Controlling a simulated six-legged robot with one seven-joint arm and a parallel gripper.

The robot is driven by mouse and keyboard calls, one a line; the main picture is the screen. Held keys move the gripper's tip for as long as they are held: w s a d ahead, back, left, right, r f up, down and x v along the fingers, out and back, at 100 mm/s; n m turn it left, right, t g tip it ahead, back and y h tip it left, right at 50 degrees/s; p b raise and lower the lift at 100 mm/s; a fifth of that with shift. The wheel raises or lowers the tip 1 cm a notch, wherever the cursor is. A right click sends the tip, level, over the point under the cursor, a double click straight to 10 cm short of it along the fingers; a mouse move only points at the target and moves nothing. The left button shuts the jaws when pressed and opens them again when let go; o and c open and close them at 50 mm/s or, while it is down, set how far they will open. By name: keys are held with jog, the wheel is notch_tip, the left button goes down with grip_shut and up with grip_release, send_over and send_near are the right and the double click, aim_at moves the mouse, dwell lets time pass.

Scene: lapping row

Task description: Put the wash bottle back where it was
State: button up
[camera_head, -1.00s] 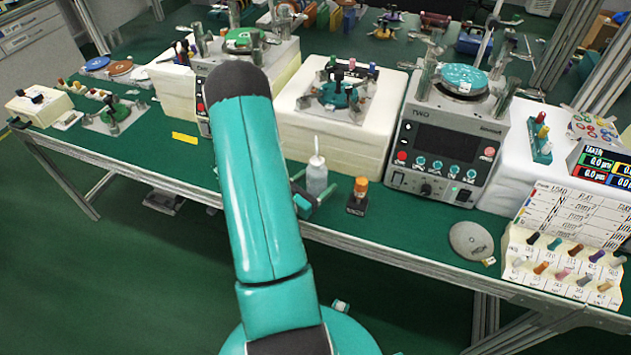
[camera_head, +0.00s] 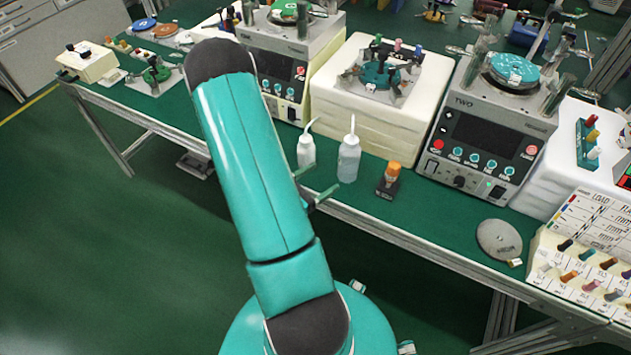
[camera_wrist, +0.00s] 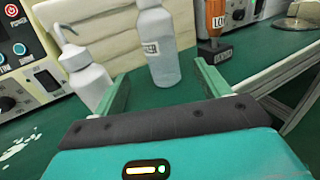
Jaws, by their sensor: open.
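The left one (camera_head: 306,151), with a bent spout, is just beyond my arm. The right one (camera_head: 349,160), clear-bodied with a white spout, stands apart from it. In the wrist view the right bottle (camera_wrist: 155,45) bears a small unreadable label; its top is cut off. The left bottle (camera_wrist: 86,72) stands outside my left finger there. My gripper (camera_head: 320,178) is open and empty at the bench's front edge. In the wrist view its fingertips (camera_wrist: 161,74) are spread, with the right bottle beyond the gap, apart from them.
A small black block with an orange top (camera_head: 388,181) stands right of the bottles. A white block (camera_head: 360,125) with a fixture is behind. Machine TWO (camera_head: 480,140) and a grey disc (camera_head: 499,240) are further right. Bare bench lies left of the disc.

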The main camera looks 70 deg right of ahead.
jog(key=shift+w+a, duration=0.25)
jog(key=shift+a, duration=0.25)
jog(key=w+a+r+m+g+y, duration=0.1)
jog(key=w+a+r+m+y, duration=0.1)
jog(key=a+r+m+y, duration=0.3)
jog(key=w+a+r+m, duration=0.2)
jog(key=r+m, duration=0.1)
jog(key=r, duration=0.4)
jog(key=w+a+r+m+t+y, duration=0.1)
jog(key=w+a+r+t+y, duration=0.2)
jog(key=a, duration=0.6)
jog(key=w+a+r+m+t+y, duration=0.2)
jog(key=a+r+t+y, duration=0.2)
jog(key=a+r+t, duration=0.3)
jog(key=w+a+r+m+t+y, duration=0.1)
jog(key=w+a+r+t+y, duration=0.2)
jog(key=a, duration=1)
notch_tip(320, 180, up, 3)
jog(key=shift+w+t+y, duration=0.35)
jog(key=shift+t+y, duration=0.05)
jog(key=shift+t, duration=0.6)
